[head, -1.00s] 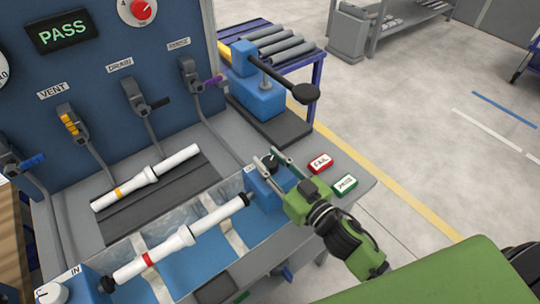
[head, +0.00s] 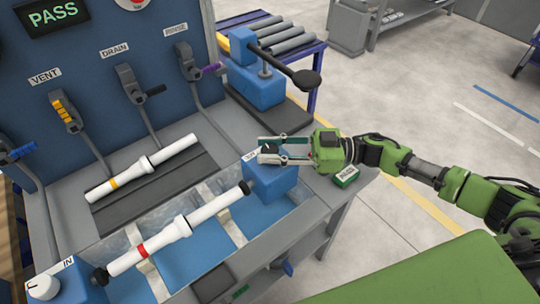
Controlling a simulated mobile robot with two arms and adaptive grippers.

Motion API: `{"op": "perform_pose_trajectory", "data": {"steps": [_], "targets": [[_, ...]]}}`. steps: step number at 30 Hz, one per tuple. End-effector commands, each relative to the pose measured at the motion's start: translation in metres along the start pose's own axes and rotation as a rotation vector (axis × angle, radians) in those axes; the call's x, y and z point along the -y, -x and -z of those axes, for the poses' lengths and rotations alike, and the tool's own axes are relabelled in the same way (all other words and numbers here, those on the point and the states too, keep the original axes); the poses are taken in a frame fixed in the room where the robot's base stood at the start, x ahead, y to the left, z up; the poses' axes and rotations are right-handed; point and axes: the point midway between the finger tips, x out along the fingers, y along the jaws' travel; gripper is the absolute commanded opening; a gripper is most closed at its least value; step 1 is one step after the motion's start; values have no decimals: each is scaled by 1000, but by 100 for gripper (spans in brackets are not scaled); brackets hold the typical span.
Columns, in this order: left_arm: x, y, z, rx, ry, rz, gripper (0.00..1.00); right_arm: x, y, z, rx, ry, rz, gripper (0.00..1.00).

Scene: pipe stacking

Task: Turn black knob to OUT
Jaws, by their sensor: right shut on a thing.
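The black knob (head: 269,148) sits on top of the blue block (head: 268,180) at the right end of the clear trough. A small white label (head: 249,156) lies beside it, too small to read surely. My right gripper (head: 262,149) comes in from the right and is shut on the black knob, one finger on each side. The fingers and part of the knob overlap, so the knob's pointer direction cannot be told. My left gripper is not in view.
A white pipe with a red band (head: 149,253) lies in the trough (head: 225,228). A white knob (head: 42,285) stands by the IN label. A green-edged tag (head: 346,175) lies under my right arm. The display (head: 54,16) reads PASS.

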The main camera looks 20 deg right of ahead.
Motion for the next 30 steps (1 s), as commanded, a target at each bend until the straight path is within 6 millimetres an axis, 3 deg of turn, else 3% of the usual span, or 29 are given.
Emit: {"op": "perform_pose_trajectory", "data": {"steps": [1,9,29,30], "targets": [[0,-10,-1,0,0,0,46,-4,0,-3,-1,6,29,7],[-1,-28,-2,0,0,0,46,-2,-1,-2,-2,4,166,7],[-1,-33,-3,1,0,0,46,0,-1,1,-3,1,224,7],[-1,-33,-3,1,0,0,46,0,-1,1,-4,1,224,36]]}}
